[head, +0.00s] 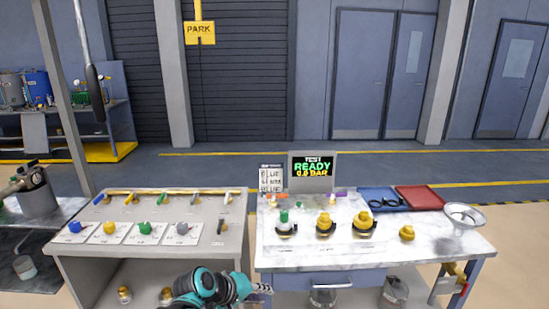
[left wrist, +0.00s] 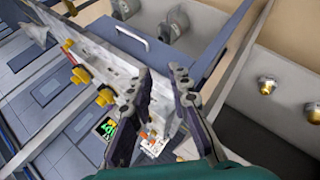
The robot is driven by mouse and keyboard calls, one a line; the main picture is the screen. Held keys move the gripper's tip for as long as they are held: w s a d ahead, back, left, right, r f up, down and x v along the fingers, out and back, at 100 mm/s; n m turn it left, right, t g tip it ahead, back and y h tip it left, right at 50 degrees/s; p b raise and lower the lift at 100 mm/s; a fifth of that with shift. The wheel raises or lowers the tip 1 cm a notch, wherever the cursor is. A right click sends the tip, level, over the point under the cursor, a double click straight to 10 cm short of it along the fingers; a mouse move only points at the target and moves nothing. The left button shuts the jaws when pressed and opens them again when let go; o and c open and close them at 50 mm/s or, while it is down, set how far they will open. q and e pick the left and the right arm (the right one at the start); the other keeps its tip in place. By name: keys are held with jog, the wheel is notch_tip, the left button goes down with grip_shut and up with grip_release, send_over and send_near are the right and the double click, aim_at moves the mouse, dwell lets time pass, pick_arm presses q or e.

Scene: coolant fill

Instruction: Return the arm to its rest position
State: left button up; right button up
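My left arm, teal and dark, shows at the bottom centre of the head view. Its gripper (head: 262,288) points right, low in front of the gap between the grey bench and the white-topped table. In the left wrist view the two dark fingers (left wrist: 162,72) stand apart with nothing held between them. The white tabletop and blue drawer front lie beyond them in that view. My right gripper is not in view.
The grey bench (head: 70,245) holds coloured knobs and handles. The marbled table (head: 300,258) holds several yellow and green fittings, a bowl (head: 463,214), a blue tray (head: 368,193) and a red tray (head: 420,206). A screen (head: 313,167) reads READY, 0.0 BAR.

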pick_arm(q)
jog(key=s+a+m+y, duration=0.2)
jog(key=s+a+y, duration=0.1)
jog(key=s+a, duration=0.4)
jog(key=s+a+f+m+y, duration=0.1)
jog(key=s+a+m+y, duration=0.1)
jog(key=s+a, duration=0.5)
jog(key=s+y, duration=0.1)
jog(key=s, duration=0.4)
jog(key=shift+m+t, duration=0.4)
jog(key=shift+s+a, duration=0.1)
